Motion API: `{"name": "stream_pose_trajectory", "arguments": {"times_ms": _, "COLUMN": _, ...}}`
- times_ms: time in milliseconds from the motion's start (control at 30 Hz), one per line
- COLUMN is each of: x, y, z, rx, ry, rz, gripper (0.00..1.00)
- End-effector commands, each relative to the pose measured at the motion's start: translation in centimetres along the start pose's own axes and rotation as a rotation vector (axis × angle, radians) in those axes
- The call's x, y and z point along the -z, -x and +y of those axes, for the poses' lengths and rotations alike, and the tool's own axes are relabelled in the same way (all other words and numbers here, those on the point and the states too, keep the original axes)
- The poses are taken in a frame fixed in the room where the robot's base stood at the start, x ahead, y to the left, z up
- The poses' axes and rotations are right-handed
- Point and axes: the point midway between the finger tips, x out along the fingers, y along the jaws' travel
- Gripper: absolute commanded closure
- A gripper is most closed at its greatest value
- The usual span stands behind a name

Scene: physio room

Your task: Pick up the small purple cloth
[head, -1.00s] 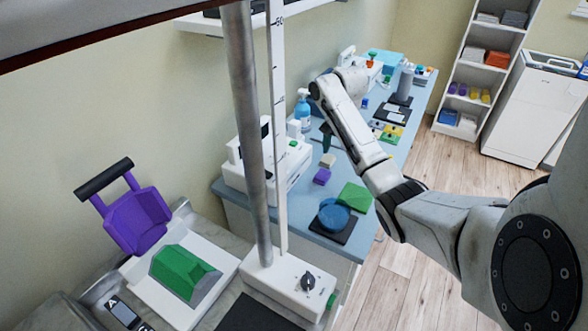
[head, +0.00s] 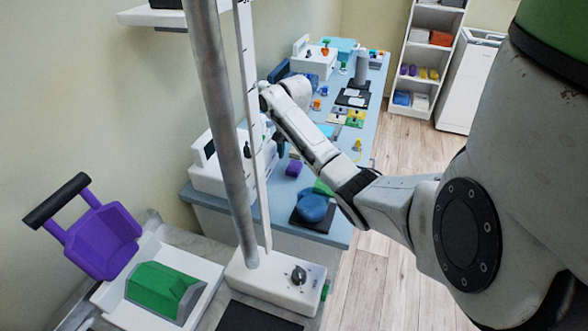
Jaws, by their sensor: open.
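A small purple piece (head: 294,168), which looks like the folded cloth, lies on the near part of the long blue table. My arm reaches over the table from the right. My gripper (head: 278,144) seems to be the small dark part hanging below the arm's far end, just above and left of the purple piece in the picture. It is open and looks empty, apart from the purple piece. Its fingers are too small and too covered to make out clearly.
On the blue table (head: 335,236), a blue bowl-like thing (head: 312,207) sits on a dark mat, beside a partly hidden green piece (head: 322,187). Floor is free at right.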

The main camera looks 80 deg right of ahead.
Motion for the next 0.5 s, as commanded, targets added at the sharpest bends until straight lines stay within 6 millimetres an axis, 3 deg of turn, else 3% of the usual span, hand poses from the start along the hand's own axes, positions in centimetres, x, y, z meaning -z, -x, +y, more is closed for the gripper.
{"name": "stream_pose_trajectory", "arguments": {"times_ms": 233, "x": 0.0, "y": -3.4, "z": 0.1, "rx": -0.003, "ry": -0.001, "rz": -0.001, "gripper": 0.22}}
{"name": "stream_pose_trajectory", "arguments": {"times_ms": 500, "x": 0.0, "y": -4.1, "z": 0.1, "rx": -0.001, "ry": -0.001, "rz": 0.000, "gripper": 0.22}}
